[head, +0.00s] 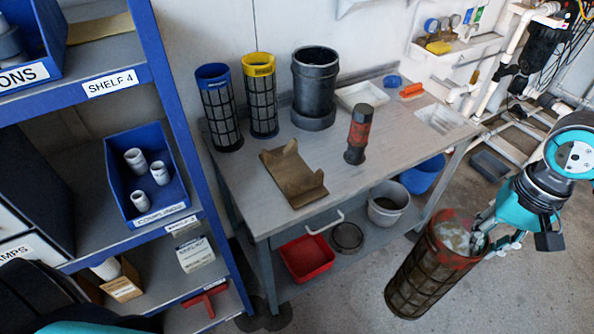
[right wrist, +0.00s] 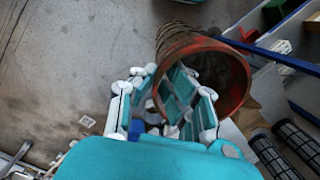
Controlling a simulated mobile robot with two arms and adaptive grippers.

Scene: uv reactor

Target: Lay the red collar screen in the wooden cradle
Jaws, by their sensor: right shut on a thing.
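The red collar screen (head: 433,268) is a dark mesh cylinder with a worn red collar at its top. It hangs tilted off the table's front right side, collar end up. My right gripper (head: 483,232) is shut on its collar rim. In the right wrist view the red collar (right wrist: 240,85) shows at the fingers (right wrist: 172,100), with one finger inside the opening. The wooden cradle (head: 293,175) sits empty on the table's front left part, its two notched ends upright. My left gripper is not in view.
On the grey table (head: 350,190) stand a blue-collar screen (head: 219,110), a yellow-collar screen (head: 261,100), a black cylinder (head: 315,85), a red and black bottle-like object (head: 358,135) and a white tray (head: 363,95). A blue shelf (head: 170,100) stands left. Buckets sit underneath.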

